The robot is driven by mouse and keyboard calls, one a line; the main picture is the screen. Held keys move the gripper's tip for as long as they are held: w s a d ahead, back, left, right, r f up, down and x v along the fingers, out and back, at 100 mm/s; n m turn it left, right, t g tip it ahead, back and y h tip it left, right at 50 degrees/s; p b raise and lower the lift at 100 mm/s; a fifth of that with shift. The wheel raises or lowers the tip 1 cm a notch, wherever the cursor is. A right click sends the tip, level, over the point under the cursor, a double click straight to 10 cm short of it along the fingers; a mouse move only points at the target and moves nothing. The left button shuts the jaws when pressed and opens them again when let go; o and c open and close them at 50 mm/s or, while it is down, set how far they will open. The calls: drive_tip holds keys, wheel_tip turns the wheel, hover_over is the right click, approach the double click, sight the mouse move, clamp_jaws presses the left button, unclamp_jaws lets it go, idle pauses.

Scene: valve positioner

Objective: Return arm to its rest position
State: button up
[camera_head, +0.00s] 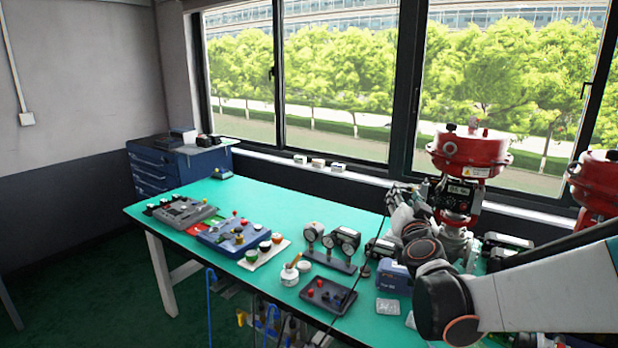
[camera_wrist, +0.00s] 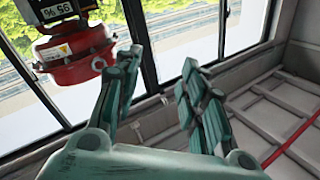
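My gripper (camera_wrist: 158,72) shows in the wrist view with its two green-grey fingers spread apart and nothing between them. In the head view my white arm with dark joints reaches in from the right over the bench, near the valve. The valve has a red actuator (camera_head: 470,153) with a positioner and its small display (camera_head: 458,190) below it. The red actuator (camera_wrist: 78,52) also shows at the upper left of the wrist view, upside down, beside the left finger and apparently behind it. My fingertips cannot be made out clearly in the head view.
A green-topped bench (camera_head: 235,190) carries gauges (camera_head: 335,240), a dark tray (camera_head: 328,295), control boxes (camera_head: 235,232) and a blue box (camera_head: 394,276). A second red actuator (camera_head: 597,185) stands at the right edge. Windows (camera_head: 335,80) line the back. A blue cabinet (camera_head: 165,165) stands at the far left.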

drive_tip(key=s+a+f+n+g+y, duration=0.1)
drive_tip(key=s+a+n+g+y, duration=0.2)
drive_tip(key=s, duration=0.5)
drive_tip(key=s+a+f+n+g+y, duration=0.1)
drive_tip(key=s+a+n+g+y, duration=0.15)
drive_tip(key=s+a, duration=0.35)
drive_tip(key=s+d+f+g+h, duration=0.1)
drive_tip(key=s+f, duration=0.4)
drive_tip(key=s, duration=0.6)
drive_tip(key=s+d+f+g+h, duration=0.2)
drive_tip(key=s+d+f+g, duration=0.2)
drive_tip(key=s, duration=0.7)
drive_tip(key=shift+d+f+g, duration=0.2)
drive_tip(key=shift+f+g, duration=0.25)
drive_tip(key=shift+f, duration=0.45)
drive_tip(key=shift+s+n, duration=0.1)
drive_tip(key=shift+n, duration=0.15)
